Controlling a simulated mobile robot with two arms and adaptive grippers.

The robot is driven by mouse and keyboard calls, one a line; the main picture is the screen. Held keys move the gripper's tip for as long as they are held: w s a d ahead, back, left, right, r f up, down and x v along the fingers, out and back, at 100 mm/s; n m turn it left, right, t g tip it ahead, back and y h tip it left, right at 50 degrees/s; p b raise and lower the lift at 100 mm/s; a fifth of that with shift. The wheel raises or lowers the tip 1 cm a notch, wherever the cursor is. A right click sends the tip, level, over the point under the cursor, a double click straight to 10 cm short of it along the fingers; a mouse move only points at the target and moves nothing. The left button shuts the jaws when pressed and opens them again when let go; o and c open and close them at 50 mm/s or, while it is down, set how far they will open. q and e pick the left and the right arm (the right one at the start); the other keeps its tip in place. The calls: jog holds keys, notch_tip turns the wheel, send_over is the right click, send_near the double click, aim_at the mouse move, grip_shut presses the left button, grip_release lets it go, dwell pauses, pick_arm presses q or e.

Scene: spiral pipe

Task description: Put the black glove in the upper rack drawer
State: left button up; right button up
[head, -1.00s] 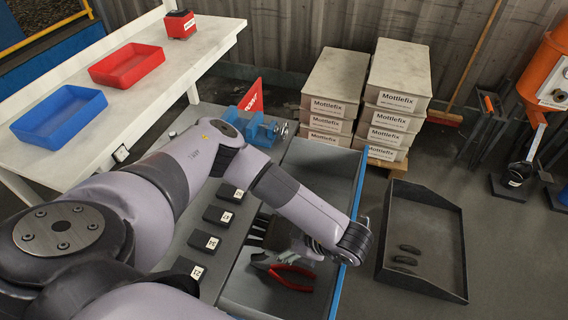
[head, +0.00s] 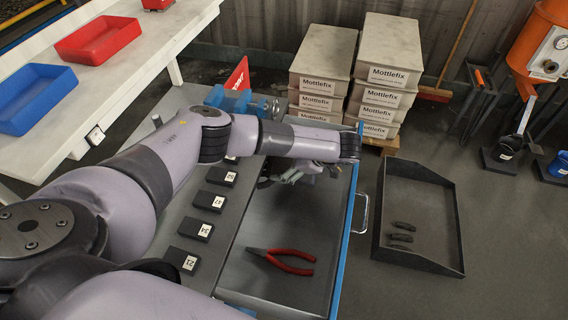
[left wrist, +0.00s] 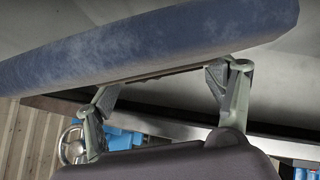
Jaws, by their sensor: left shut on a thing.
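My left gripper (head: 288,175) hangs under my wrist over the far part of the open drawer (head: 262,238), largely hidden by the wrist. A dark piece of the black glove (head: 264,181) shows just left of the fingers. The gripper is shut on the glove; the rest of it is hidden. The drawer has a blue front edge and a metal handle (head: 361,213). My right gripper is out of view.
Red-handled pliers (head: 283,258) lie in the drawer. Several numbered black blocks (head: 208,201) line the grey top at left, with a blue vice (head: 232,100) behind. Stacked Mottlefix boxes (head: 318,85) stand beyond. A black tray (head: 456,225) lies on the floor at right.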

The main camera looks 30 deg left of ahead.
pick_arm(q)
jog(key=shift+w+f, duration=0.1)
jog(key=shift+f, duration=0.65)
jog(key=shift+f+b, duration=0.45)
jog(key=shift+f, duration=0.2)
jog(key=o, duration=1.2)
jog(key=shift+r, duration=0.1)
